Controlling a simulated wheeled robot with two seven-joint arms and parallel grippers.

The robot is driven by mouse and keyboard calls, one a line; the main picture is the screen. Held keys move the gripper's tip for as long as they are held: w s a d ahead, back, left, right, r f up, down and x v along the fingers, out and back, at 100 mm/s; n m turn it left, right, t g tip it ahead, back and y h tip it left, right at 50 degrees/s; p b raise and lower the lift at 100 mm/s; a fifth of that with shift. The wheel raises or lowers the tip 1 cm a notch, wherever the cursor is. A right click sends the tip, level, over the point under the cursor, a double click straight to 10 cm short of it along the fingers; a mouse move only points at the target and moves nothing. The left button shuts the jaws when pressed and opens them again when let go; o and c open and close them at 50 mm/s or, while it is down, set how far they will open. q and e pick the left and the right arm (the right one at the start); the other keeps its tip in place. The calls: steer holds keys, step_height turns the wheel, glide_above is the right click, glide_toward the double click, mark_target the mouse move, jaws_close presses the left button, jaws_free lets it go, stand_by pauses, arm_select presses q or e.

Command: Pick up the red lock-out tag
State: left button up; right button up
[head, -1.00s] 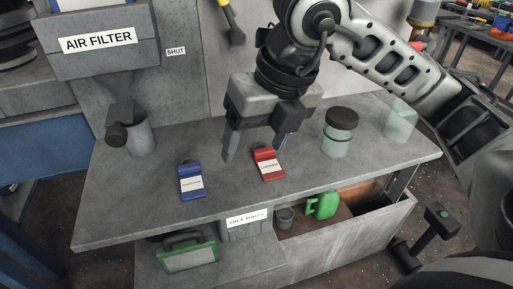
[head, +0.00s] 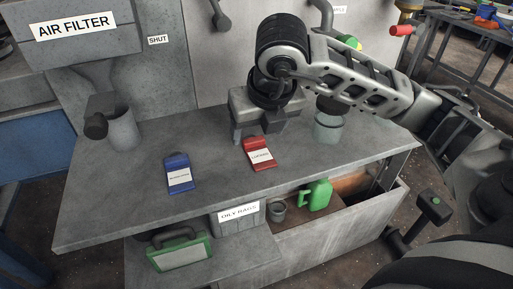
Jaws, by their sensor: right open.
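The red lock-out tag (head: 258,147) with a white label lies on the grey bench top (head: 120,205), near its middle. A blue tag (head: 178,163) with a white label lies to its left, a little apart. My right gripper (head: 256,136) points down just behind the red tag, fingers apart and nothing seen between them. Its fingertips are low near the bench; whether they touch the tag or bench I cannot tell. My left gripper is not in view.
A grey cup (head: 123,132) stands at the bench's left. A glass jar (head: 328,128) stands right of the gripper, partly hidden by my arm. Below are a green case (head: 180,254), an OILY RAGS bin (head: 238,222) and a green jug (head: 316,195).

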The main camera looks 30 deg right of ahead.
mark_target(255, 142)
steer(key=x, duration=0.4)
steer(key=shift+w+d+f, duration=0.1)
steer(key=shift+f, duration=0.05)
steer(key=c, duration=1.1)
steer(key=shift+o, duration=0.2)
